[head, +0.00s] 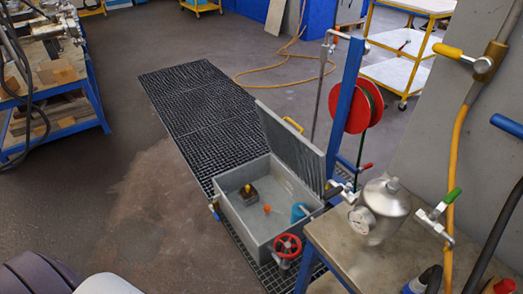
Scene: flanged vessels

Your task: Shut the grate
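A grey rectangular metal box (233,213) stands on the floor grating right of centre. Its grey lid, the grate (291,144), stands open, tilted up along the box's far right side. A yellow handle (293,125) is on the lid's upper edge. Inside the open box are a dark block with a yellow top (248,192), a small orange piece (267,209) and a blue cylindrical part (298,211). A red handwheel (287,246) is on the near end of the box. Neither of my grippers is in view.
A bench (375,265) with a silver vessel (384,207) and a gauge stands close right of the box. A blue post with a red reel (358,110) rises behind the lid. Floor left of the box is clear; a blue-framed workbench (95,92) is farther left.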

